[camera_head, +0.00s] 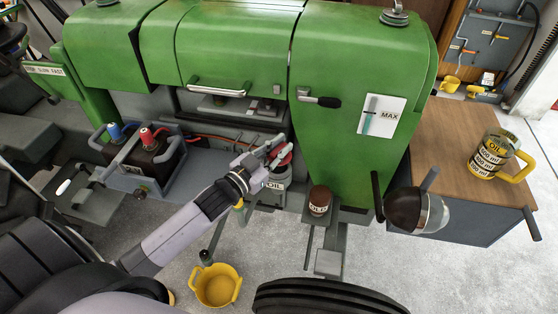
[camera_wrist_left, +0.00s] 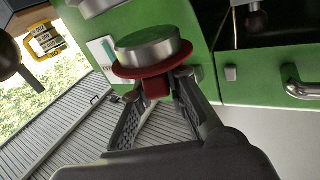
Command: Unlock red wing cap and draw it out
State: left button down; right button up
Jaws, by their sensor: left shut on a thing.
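The red wing cap (camera_head: 285,158) is at the engine side, just above the part labelled OIL (camera_head: 273,185). My left gripper (camera_head: 275,152) reaches in from the lower left, with its fingers at the cap. In the left wrist view the fingers (camera_wrist_left: 165,82) are shut on the narrow red wing of the cap (camera_wrist_left: 148,73). A silver cylinder (camera_wrist_left: 150,45) sits against the cap's red disc on the side away from the fingers. I cannot tell whether the cap is seated or free of its opening. My right gripper is not in view.
The green hood (camera_head: 235,50) overhangs the work spot. A brown jar labelled OLD (camera_head: 320,197) stands to the right. A yellow bucket (camera_head: 217,287) is on the floor below. An oil jug (camera_head: 492,155) stands on the wooden-topped cabinet (camera_head: 435,150). A headlamp (camera_head: 418,210) juts out.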

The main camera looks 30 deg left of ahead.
aim_at(280, 147)
pick_arm(q)
jog(key=shift+r+p, duration=1.9)
jog(key=shift+r, duration=0.2)
jog(key=shift+f, duration=0.1)
